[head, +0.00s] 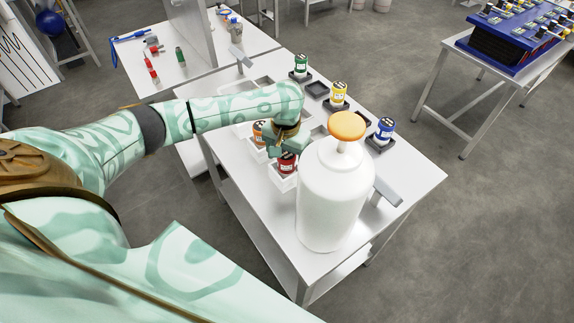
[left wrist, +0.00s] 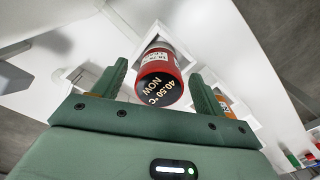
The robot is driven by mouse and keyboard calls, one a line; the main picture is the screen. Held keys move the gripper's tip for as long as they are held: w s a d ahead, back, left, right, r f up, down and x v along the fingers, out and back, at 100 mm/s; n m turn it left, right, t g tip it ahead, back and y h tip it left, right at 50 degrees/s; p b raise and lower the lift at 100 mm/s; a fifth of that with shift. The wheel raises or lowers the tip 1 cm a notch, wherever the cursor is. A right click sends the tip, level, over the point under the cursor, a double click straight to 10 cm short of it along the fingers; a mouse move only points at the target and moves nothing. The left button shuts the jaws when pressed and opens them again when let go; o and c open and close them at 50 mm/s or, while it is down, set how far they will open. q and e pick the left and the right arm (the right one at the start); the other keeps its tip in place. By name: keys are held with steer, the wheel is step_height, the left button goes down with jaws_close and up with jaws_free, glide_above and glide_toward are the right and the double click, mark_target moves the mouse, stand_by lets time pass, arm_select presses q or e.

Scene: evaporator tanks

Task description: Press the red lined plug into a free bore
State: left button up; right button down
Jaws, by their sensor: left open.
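The red lined plug (head: 287,163) stands in a small white open box (head: 285,182) on the white table. In the left wrist view the red plug (left wrist: 160,72) shows its dark top, printed "40.50 °C NOW". My left gripper (head: 283,148) is open just above the plug. In the left wrist view its two green fingers (left wrist: 159,80) stand on either side of the plug, with gaps visible, so it is not gripped. An empty dark square holder (head: 318,89) shows between the green plug (head: 300,65) and the yellow plug (head: 339,93). My right gripper is not in view.
A large white tank (head: 330,200) with an orange knob (head: 346,126) stands close right of the red plug. An orange plug (head: 259,131) sits in a neighbouring white box. A blue plug (head: 385,129) stands in a dark holder behind the tank. The table's right corner is fairly clear.

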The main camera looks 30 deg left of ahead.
arm_select(q)
steer(key=shift+r, duration=0.1)
steer(key=c, duration=1.2)
